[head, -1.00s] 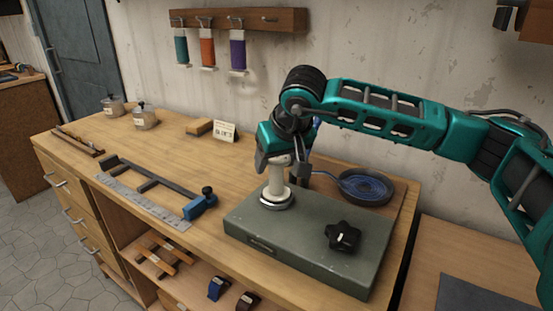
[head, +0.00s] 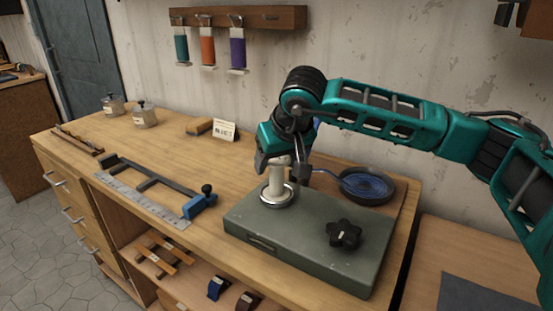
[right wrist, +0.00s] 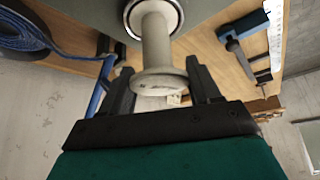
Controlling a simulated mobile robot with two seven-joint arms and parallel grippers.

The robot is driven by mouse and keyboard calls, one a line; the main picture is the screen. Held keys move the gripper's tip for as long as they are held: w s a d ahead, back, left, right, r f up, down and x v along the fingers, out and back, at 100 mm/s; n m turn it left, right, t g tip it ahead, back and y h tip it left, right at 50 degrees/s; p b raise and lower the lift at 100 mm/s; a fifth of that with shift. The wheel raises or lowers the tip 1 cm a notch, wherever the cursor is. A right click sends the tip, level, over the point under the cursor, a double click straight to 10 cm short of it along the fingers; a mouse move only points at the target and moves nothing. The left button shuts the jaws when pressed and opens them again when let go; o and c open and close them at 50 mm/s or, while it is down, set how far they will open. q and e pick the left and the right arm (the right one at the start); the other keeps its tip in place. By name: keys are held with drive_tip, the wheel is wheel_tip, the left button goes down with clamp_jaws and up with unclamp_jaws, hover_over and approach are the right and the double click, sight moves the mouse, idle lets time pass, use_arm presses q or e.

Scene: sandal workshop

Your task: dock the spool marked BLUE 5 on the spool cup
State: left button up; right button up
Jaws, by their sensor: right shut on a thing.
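A pale, bare spool (head: 277,182) with a flange at its upper end stands upright over the grey base. Its lower end is inside the shiny ring of the spool cup (head: 263,197); I cannot tell whether it is fully seated. My right gripper (right wrist: 160,82) is shut on the spool near the upper flange. The spool also shows between the fingers in the right wrist view (right wrist: 156,45), with the cup ring (right wrist: 131,26) around its far end. I cannot read a BLUE 5 mark. My left gripper is not in view.
The grey base (head: 300,250) carries a black star knob (head: 343,233). Behind it, a black dish (head: 390,196) holds coiled blue cord (head: 366,185), one strand running toward my gripper. A blue-ended clamp (head: 200,205) and a ruler (head: 140,206) lie left. A small card (head: 224,130) stands behind.

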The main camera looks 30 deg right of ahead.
drive_tip(key=shift+f, duration=0.2)
drive_tip(key=o, duration=0.8)
drive_tip(key=shift+c, duration=0.2)
drive_tip(key=p+v, duration=0.4)
drive_tip(key=v, duration=0.7)
drive_tip(key=shift+s, duration=0.1)
idle(0.4)
